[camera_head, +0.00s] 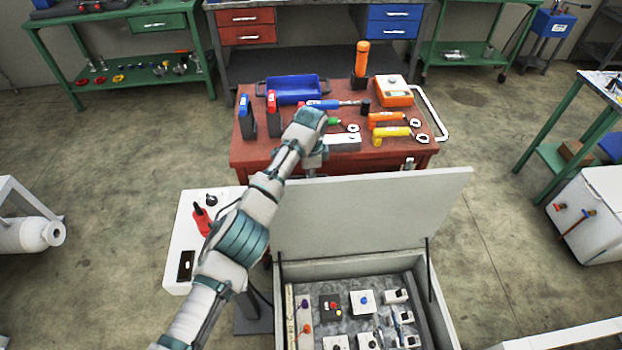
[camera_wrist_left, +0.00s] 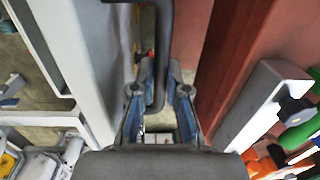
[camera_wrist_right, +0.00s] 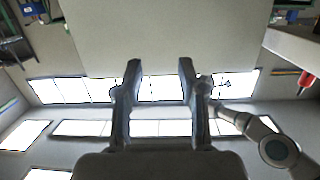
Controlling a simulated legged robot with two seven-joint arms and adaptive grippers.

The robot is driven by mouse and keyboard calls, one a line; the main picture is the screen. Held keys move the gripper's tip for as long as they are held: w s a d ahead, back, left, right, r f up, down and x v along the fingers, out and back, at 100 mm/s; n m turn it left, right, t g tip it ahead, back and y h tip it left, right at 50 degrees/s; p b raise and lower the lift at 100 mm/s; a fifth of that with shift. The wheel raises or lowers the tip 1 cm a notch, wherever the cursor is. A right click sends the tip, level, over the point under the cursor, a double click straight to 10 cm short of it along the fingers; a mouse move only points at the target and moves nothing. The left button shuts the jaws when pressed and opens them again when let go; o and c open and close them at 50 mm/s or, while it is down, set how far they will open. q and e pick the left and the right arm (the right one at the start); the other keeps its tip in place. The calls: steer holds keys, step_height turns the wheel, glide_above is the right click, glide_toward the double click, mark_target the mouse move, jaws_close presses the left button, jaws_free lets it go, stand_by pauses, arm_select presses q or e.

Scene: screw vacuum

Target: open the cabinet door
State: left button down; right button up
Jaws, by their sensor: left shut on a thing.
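The cabinet (camera_head: 440,312) stands at the bottom of the head view. Its grey door (camera_head: 370,215) is a lid standing raised at the back, so the controls inside show. My left arm reaches past the door's left side, and its gripper (camera_head: 313,160) is partly hidden behind the door's top edge. In the left wrist view my left gripper (camera_wrist_left: 160,75) is shut on a dark bar handle (camera_wrist_left: 164,30) beside the grey door panel (camera_wrist_left: 85,50). My right gripper (camera_wrist_right: 159,75) is open and empty in the right wrist view; I cannot make it out in the head view.
A red tool cart (camera_head: 250,152) with several tools stands close behind the door. A white side table (camera_head: 175,270) with a red-handled tool is left of the cabinet. Green benches stand further back.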

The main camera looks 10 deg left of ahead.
arm_select(q)
steer(key=shift+w+d+r+b, duration=0.15)
steer(key=shift+w+b, duration=0.15)
steer(key=shift+b, duration=0.5)
arm_select(e)
step_height(320, 180, up, 6)
steer(key=t, duration=0.2)
steer(key=shift+s+a+y, duration=0.15)
steer(key=shift+y, duration=0.15)
arm_select(q)
steer(key=c, duration=1.2)
jaws_free()
arm_select(e)
steer(key=shift+d+f, duration=0.2)
arm_select(q)
steer(key=shift+f, duration=0.2)
